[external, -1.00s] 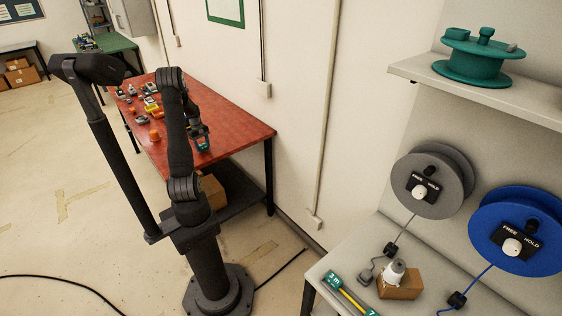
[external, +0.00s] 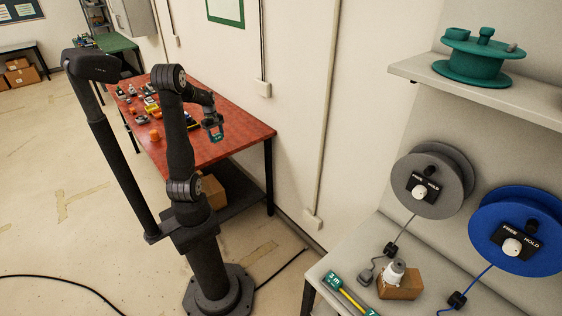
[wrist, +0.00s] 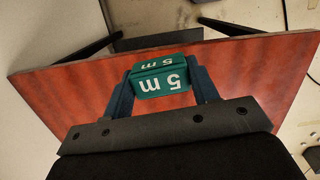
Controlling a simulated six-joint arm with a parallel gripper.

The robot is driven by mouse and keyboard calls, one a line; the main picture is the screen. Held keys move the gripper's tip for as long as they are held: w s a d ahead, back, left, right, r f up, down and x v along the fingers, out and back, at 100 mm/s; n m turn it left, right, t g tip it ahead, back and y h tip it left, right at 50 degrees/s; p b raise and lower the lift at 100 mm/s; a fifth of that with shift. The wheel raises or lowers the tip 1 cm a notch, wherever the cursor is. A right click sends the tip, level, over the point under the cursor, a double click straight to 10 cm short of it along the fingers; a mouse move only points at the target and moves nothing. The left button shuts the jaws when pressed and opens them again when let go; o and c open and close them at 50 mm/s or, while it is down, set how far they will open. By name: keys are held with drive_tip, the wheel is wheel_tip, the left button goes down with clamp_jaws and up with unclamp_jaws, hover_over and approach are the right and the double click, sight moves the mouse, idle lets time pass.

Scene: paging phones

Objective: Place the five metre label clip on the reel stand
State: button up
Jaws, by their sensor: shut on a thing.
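The five metre label clip (wrist: 162,84) is green with white "5 m" lettering, upside down in the wrist view. My gripper (external: 214,131) is shut on it, with a finger on each side of the clip. In the external view the clip (external: 216,136) is small at the gripper's end, held above the red table (external: 235,127). At the lower right of the external view stands the bench with a grey reel (external: 452,184) and a blue reel (external: 495,218), each with a FREE/HOLD plate. A green "3 m" label (external: 333,280) sits by a yellow strip on that bench.
A teal reel (external: 478,62) stands on the shelf (external: 530,104) above the bench. A brown block (external: 400,287) with a white piece on it sits on the bench. Several small items crowd the red table's far left end. A dark post stands left of my arm.

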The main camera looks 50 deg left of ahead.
drive_tip(key=w+d+f+m+g, duration=0.1)
drive_tip(key=w+d+f+m, duration=0.9)
drive_tip(key=w+d, duration=0.3)
drive_tip(key=w+d+f+m+g+y, duration=0.1)
drive_tip(key=w+d+f+m, duration=0.2)
drive_tip(key=d+f+m, duration=0.35)
drive_tip(key=w+d+f+m+y, duration=0.1)
drive_tip(key=w+d+f+m, duration=0.2)
drive_tip(key=d, duration=0.7)
drive_tip(key=s+a+r+n, duration=0.6)
drive_tip(key=a, duration=0.4)
drive_tip(key=s+a+r+n+t+h, duration=0.1)
drive_tip(key=s+a+r+n, duration=0.5)
drive_tip(key=a, duration=0.3)
drive_tip(key=s+a+r+n+t+h, duration=0.1)
drive_tip(key=s+a+r+n, duration=0.6)
drive_tip(key=a, duration=0.3)
drive_tip(key=shift+s+a+r+n, duration=0.1)
drive_tip(key=shift+a+r+n, duration=0.15)
drive_tip(key=shift+a+r, duration=0.05)
drive_tip(key=s+a+f, duration=0.1)
drive_tip(key=a+f, duration=0.1)
drive_tip(key=a, duration=0.1)
drive_tip(key=s+a+f, duration=0.2)
drive_tip(key=a, duration=0.2)
drive_tip(key=s+a+f, duration=0.1)
drive_tip(key=a+f, duration=0.2)
drive_tip(key=shift+s+a, duration=0.25)
drive_tip(key=shift+s, duration=0.15)
drive_tip(key=shift+f, duration=1.85)
